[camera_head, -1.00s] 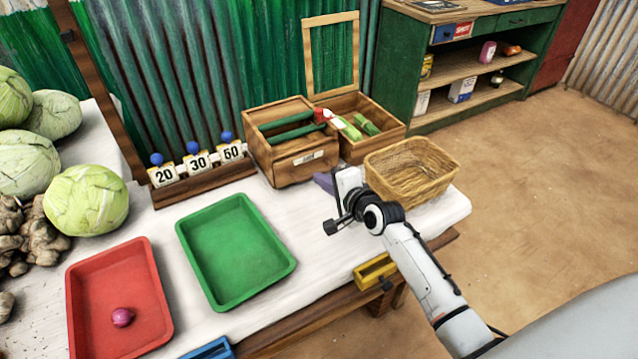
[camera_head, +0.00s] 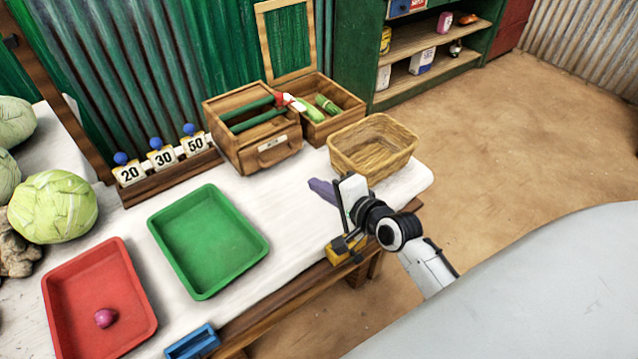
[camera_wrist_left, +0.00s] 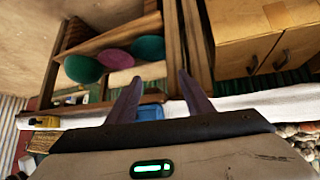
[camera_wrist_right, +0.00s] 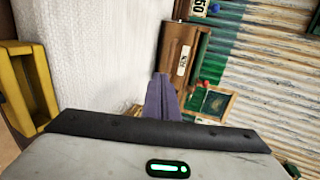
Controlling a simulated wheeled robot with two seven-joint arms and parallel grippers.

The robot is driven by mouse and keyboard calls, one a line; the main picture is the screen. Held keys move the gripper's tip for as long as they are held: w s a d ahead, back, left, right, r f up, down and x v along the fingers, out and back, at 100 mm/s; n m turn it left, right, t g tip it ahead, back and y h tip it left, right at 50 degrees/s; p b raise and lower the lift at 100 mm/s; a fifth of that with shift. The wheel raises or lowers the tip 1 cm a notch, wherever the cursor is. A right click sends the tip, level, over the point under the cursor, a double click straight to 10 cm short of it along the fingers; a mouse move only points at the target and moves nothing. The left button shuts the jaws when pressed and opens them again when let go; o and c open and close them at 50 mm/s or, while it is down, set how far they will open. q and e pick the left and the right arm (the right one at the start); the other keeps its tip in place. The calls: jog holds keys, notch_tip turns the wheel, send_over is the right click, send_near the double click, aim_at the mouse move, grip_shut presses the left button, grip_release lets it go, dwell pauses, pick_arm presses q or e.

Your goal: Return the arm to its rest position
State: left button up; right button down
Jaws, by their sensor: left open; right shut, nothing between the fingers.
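My right gripper (camera_head: 318,186) is in the head view, over the front right part of the white-topped table (camera_head: 290,240), in front of the wicker basket (camera_head: 372,148). Its purple fingers are together with nothing between them, and they also show shut in the right wrist view (camera_wrist_right: 161,80). The yellow bin (camera_head: 338,256) at the table's front edge is partly hidden by this gripper. My left gripper is outside the head view. In the left wrist view its two fingers (camera_wrist_left: 158,80) stand apart and empty, near a wooden frame and a white strip.
The green tray (camera_head: 208,240) and the red tray (camera_head: 98,300) with a purple onion (camera_head: 105,318) lie to the left. Wooden crates (camera_head: 252,150) stand behind. A blue bin (camera_head: 192,343) is at the front edge. Open floor (camera_head: 520,130) lies to the right.

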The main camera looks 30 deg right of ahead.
jog(key=shift+s+r, duration=0.1)
jog(key=shift+s, duration=0.1)
jog(key=s+a+n+g, duration=0.1)
jog(key=s+n, duration=0.1)
jog(key=s+a+f+n+g, duration=0.1)
jog(key=s+a, duration=0.1)
jog(key=s+a+f+n, duration=0.1)
jog(key=n, duration=0.1)
jog(key=shift+s+a+f+n+g+y, duration=0.2)
jog(key=shift+s+n+g+y, duration=0.1)
jog(key=shift+s+g+y, duration=0.1)
jog(key=s+a+n+g+h, duration=0.2)
jog(key=s+n+g, duration=0.5)
jog(key=s+n, duration=1)
jog(key=a+f+m+t+y, duration=0.2)
jog(key=a+f+m+t, duration=0.1)
jog(key=f, duration=1)
jog(key=shift+a+m+t, duration=0.4)
jog(key=shift+a+t, duration=0.5)
jog(key=shift+a, duration=0.1)
